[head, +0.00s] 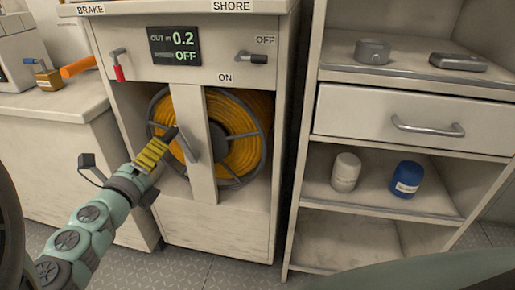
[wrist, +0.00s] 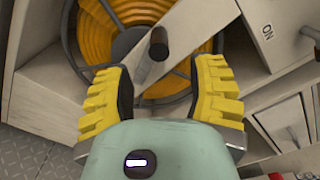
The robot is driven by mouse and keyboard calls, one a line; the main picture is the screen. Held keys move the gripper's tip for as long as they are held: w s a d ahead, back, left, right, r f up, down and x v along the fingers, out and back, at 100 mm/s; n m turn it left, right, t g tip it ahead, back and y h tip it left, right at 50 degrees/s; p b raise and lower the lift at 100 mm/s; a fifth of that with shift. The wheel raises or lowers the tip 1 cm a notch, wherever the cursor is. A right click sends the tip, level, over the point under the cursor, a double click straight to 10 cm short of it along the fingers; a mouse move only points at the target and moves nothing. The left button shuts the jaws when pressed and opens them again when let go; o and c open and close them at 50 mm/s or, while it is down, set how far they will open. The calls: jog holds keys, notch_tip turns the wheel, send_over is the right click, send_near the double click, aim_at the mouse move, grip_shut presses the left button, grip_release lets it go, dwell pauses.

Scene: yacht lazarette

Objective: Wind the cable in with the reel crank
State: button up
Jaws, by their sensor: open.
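The cable reel (head: 238,135) sits in an open bay of the cabinet, wound with orange cable (head: 234,115). A pale upright post stands in front of it. The dark crank (head: 187,144) is on the front of the post; its knob also shows in the wrist view (wrist: 158,44). My gripper (head: 163,143) is at the crank, with yellow ribbed fingers. In the wrist view my gripper (wrist: 160,95) is open, with the crank handle between and just beyond the fingertips. I cannot tell whether they touch. The display (head: 175,46) reads OUT 0.2 and OFF.
A red-tipped brake lever (head: 118,66) and a shore lever (head: 252,57), near ON and OFF labels, flank the display. Shelves at right hold a white jar (head: 345,172) and a blue jar (head: 407,179). A drawer handle (head: 428,127) sticks out above them.

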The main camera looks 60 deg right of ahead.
aim_at(169, 136)
jog(key=shift+v, duration=1.6)
jog(key=shift+w+a+r+n+p, duration=0.25)
jog(key=shift+w+n+p, duration=0.05)
jog(key=shift+n+p, duration=0.65)
jog(key=s+a+n+p, duration=0.2)
jog(key=a+n+p, duration=0.2)
jog(key=n+p, duration=1.35)
jog(key=w+d+n+b, duration=0.1)
jog(key=w+d, duration=0.1)
jog(key=d, duration=0.3)
jog(key=w+d+n+b, duration=0.1)
jog(key=d+b, duration=0.1)
jog(key=d, duration=0.2)
jog(key=w+d+n+b, duration=0.1)
jog(key=w+d+b, duration=0.1)
jog(key=d, duration=0.3)
jog(key=shift+w+d+f, duration=0.2)
jog(key=shift+w+d, duration=0.15)
grip_shut()
